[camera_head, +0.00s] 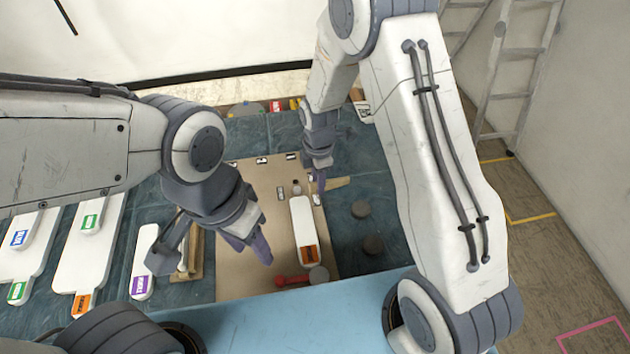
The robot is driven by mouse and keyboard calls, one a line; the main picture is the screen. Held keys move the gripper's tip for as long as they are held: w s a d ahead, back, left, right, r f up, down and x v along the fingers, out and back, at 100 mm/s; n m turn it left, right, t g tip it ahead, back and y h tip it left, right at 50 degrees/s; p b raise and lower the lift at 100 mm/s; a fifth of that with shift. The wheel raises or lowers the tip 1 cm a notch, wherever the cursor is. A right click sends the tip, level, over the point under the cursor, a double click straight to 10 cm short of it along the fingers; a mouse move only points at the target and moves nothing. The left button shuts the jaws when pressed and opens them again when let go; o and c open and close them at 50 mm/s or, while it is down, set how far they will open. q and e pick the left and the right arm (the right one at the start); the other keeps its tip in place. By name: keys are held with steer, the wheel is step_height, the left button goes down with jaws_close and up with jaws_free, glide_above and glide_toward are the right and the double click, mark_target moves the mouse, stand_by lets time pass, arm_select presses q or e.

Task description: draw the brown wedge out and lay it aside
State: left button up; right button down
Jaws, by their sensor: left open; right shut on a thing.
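The brown wedge (337,183) is a small tan, tapered piece near the right edge of the brown board (242,275). My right gripper (317,190) is shut at the wedge's left end, and its fingers hide part of it. Whether the wedge is clear of the board cannot be told. A white block (303,225) with an orange end label lies on the board just below and left of this gripper. My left gripper (212,252) is open over the board's left side, apart from the wedge.
White labelled pieces (90,245) lie at left on the dark blue cloth. A wooden piece (193,262) is partly under my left gripper. A red piece (290,281) and grey disc (319,273) lie near the front. Two dark discs (361,209) sit at right, with bare cloth around them.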

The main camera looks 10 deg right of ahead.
steer(key=c, duration=1.4)
jaws_free()
steer(key=shift+c, duration=0.2)
jaws_close()
steer(key=shift+a, duration=0.1)
steer(key=a, duration=0.6)
steer(key=shift+a, duration=0.35)
steer(key=shift+r+p, duration=0.1)
steer(key=shift+p, duration=0.2)
step_height(320, 180, up, 5)
steer(key=p, duration=0.3)
steer(key=shift+p, duration=0.35)
